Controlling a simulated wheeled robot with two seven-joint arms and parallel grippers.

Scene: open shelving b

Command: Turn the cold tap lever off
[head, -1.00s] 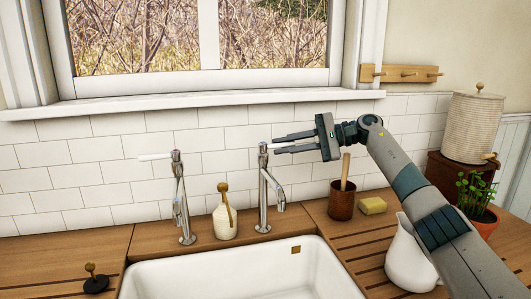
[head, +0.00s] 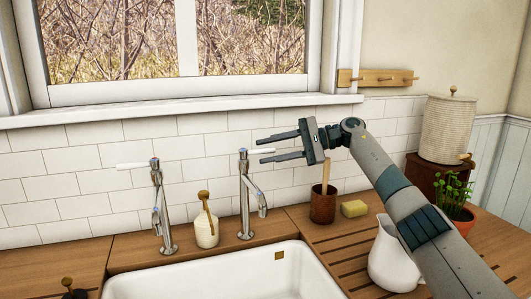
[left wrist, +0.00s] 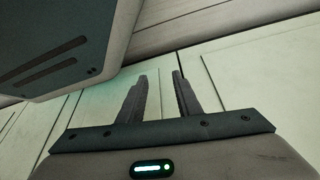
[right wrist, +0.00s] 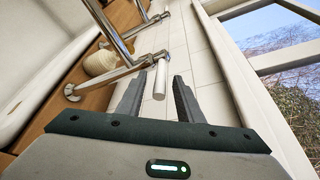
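Two chrome taps stand behind the sink, a left tap (head: 160,210) and a right tap (head: 246,205). The left tap's white lever (head: 132,166) points left. The right tap's white lever (head: 262,151) points right, toward my right gripper (head: 260,150). No mark shows which tap is cold. My right gripper is open, its fingers on either side of the right lever's end. In the right wrist view the lever (right wrist: 161,76) lies between the fingertips, with gaps visible. My left gripper (left wrist: 160,80) is open and empty, facing a pale panelled surface, and is out of the head view.
A soap bottle (head: 205,226) stands between the taps. A brown cup (head: 322,206) with a wooden handle, a sponge (head: 354,208) and a white jug (head: 386,258) stand right of the white sink (head: 215,274). The tiled wall (head: 200,165) is close behind the taps.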

